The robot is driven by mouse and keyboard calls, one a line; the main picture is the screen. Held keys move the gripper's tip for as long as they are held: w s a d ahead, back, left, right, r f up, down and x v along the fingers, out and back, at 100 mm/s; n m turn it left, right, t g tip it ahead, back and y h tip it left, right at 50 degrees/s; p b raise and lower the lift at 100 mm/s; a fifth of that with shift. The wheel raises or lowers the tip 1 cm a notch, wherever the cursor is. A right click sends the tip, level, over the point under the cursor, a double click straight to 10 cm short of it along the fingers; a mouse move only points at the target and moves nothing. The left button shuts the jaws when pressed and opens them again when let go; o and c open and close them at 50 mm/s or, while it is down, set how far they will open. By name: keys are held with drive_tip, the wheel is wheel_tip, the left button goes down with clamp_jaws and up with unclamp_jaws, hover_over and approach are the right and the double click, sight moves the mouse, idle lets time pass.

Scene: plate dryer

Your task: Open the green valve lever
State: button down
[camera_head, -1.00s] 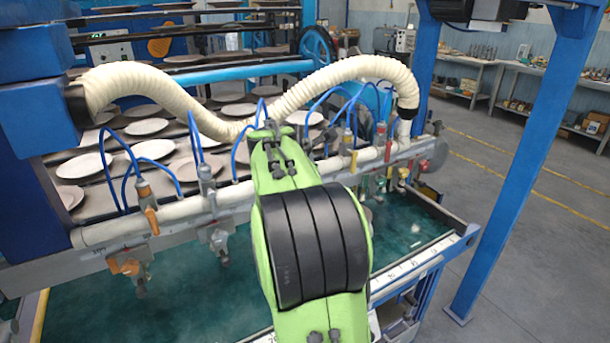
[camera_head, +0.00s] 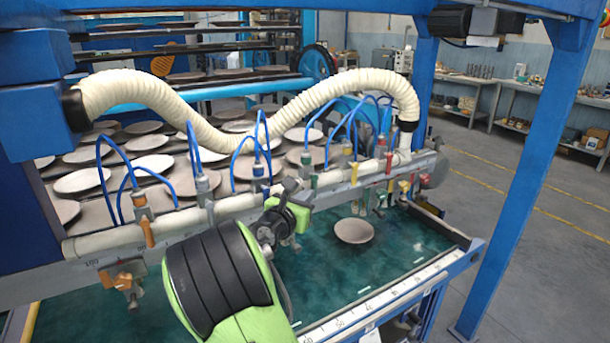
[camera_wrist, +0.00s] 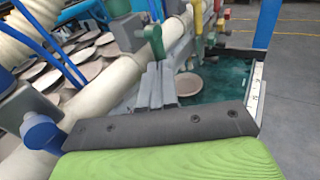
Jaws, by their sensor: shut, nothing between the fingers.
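The green valve lever (camera_wrist: 155,40) shows in the wrist view, on the pale pipe just beyond my fingertips. In the head view the green valve (camera_head: 306,159) stands on the same pipe, between a blue valve and a yellow one. My gripper (camera_wrist: 158,70) is shut and empty. Its grey fingers point towards the green lever, with the tips just below it in the picture. I cannot tell whether they touch it. In the head view my gripper (camera_head: 291,186) is small and dark, close to the pipe, partly hidden by my wrist.
A blue valve (camera_wrist: 40,132) lies left of my gripper. Yellow (camera_wrist: 197,18) and red (camera_wrist: 220,8) levers stand beyond the green one. A plate (camera_head: 354,231) lies on the dark green bed (camera_head: 385,255). A ribbed cream hose (camera_head: 245,125) arches above the pipe.

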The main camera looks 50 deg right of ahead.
drive_tip(key=shift+d+f+n+h, duration=0.2)
drive_tip(key=shift+n+h, duration=0.2)
drive_tip(key=shift+h, duration=0.1)
drive_tip(key=shift+s, duration=0.1)
idle(0.3)
